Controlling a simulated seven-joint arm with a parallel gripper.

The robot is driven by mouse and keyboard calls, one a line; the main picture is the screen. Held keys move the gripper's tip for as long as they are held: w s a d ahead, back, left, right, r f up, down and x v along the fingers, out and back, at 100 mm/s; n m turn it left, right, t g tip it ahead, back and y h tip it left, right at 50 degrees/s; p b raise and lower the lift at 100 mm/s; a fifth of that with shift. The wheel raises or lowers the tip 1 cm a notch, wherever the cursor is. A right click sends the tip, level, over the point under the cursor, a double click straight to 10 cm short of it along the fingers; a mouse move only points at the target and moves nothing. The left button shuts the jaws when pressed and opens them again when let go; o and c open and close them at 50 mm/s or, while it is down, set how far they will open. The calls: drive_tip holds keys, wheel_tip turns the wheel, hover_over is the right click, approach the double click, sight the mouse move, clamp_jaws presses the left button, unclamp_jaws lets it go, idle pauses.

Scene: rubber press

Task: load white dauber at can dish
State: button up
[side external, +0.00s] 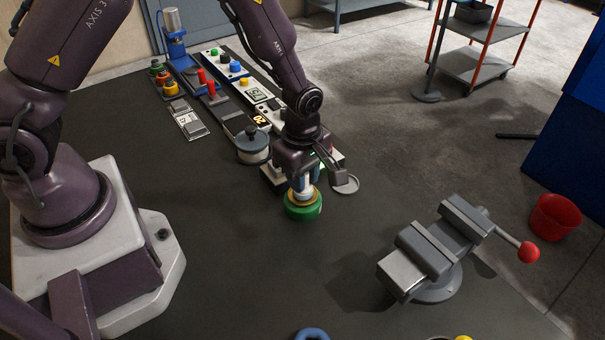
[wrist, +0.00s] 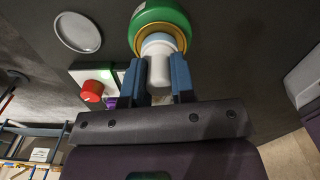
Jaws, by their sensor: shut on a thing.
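The white dauber (wrist: 158,72) is a pale, rounded cylinder between the two blue fingers of my gripper (wrist: 158,62) in the wrist view. My gripper is shut on it. The dauber's far end meets a green can (wrist: 166,14) with a brass-coloured ring. In the side external view my gripper (side external: 303,188) points down directly over the green can (side external: 303,209), which sits on the dark bench. The fingers hide much of the dauber there, and I cannot tell how deep its end sits in the can's dish.
A flat grey disc (side external: 346,186) lies just right of my gripper. A white box with a red button (wrist: 92,91) is close by. A grey vise (side external: 435,250) stands at the front right. Control panels and a round grey pot (side external: 253,147) line the back.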

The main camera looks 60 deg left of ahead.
drive_tip(key=shift+r, duration=3.5)
